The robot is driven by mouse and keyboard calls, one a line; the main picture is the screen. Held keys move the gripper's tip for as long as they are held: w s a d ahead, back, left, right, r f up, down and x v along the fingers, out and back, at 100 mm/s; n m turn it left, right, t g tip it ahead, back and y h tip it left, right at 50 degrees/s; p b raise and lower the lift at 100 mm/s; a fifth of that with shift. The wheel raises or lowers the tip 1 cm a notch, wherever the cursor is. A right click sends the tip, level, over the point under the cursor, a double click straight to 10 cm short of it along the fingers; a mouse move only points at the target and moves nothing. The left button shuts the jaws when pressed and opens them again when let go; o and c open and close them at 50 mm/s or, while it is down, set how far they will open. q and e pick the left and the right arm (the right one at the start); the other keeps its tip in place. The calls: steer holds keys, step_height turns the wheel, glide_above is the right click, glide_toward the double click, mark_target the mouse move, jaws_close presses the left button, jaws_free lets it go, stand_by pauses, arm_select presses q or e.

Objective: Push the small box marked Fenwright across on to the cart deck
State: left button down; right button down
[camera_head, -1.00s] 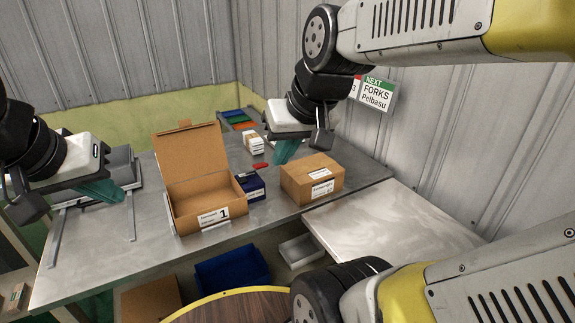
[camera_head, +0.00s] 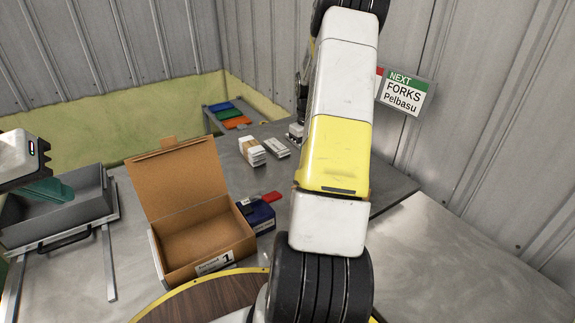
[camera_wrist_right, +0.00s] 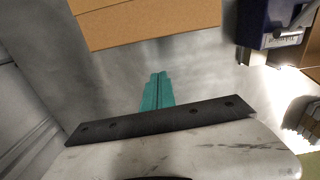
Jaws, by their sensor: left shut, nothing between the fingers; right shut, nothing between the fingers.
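A brown cardboard box (camera_wrist_right: 145,25), which looks like the small Fenwright box, shows at the top of the right wrist view; its mark is not readable there. In the head view my right arm hides it. My right gripper (camera_wrist_right: 157,76) has its teal fingers shut and empty, pointing at the box with a small gap of bare metal between. The cart deck (camera_head: 465,250) is a bare pale surface right of the steel bench (camera_head: 80,285). My left gripper (camera_head: 48,190) is shut and empty over a grey tray at the left.
An open carton (camera_head: 205,235) labelled 1 stands on the bench, with a dark blue box (camera_head: 257,214) beside it. That box also shows in the right wrist view (camera_wrist_right: 265,25). Small white boxes (camera_head: 252,151) and coloured bins (camera_head: 230,114) lie farther back. A corrugated wall bounds the right.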

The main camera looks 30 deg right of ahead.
step_height(320, 180, down, 10)
steer(key=shift+s+r, duration=0.1)
steer(key=shift+r, duration=0.1)
steer(key=s, duration=0.3)
steer(key=shift+d, duration=0.25)
steer(key=shift+s+f, duration=0.1)
steer(key=shift+s, duration=0.35)
steer(key=s, duration=0.5)
steer(key=s+d, duration=0.1)
steer(key=s, duration=0.1)
steer(key=shift+s, duration=0.15)
